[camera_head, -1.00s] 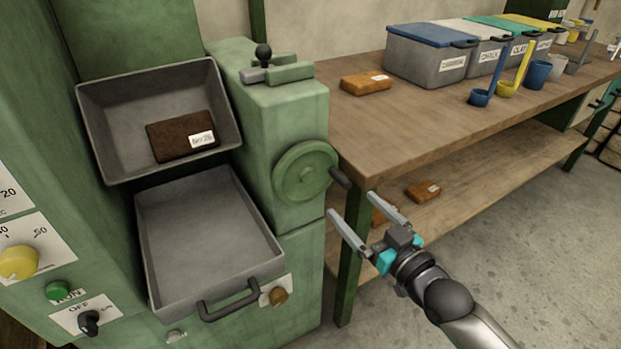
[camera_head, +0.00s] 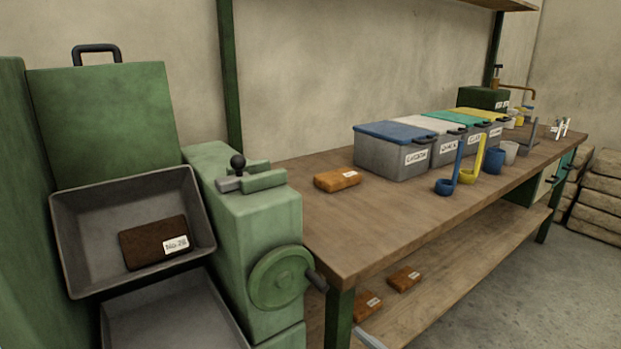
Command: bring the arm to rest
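Only a pale grey fingertip of my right gripper (camera_head: 368,341) shows at the bottom edge, in front of the lower shelf. The rest of that gripper and its arm are out of the picture, so its opening is hidden. My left gripper is not in view. A green machine (camera_head: 245,215) stands at the left with a handwheel (camera_head: 280,278). A dark brown labelled block (camera_head: 150,243) lies in its upper grey tray (camera_head: 90,225). The lower tray (camera_head: 165,320) is cut off by the bottom edge; its visible part is empty.
A wooden bench (camera_head: 330,225) runs to the right, with an orange-brown block (camera_head: 337,180), lidded bins (camera_head: 390,155) and ladles on top. More blocks (camera_head: 404,279) lie on its lower shelf (camera_head: 450,275). Stacked sacks (camera_head: 597,195) stand at far right.

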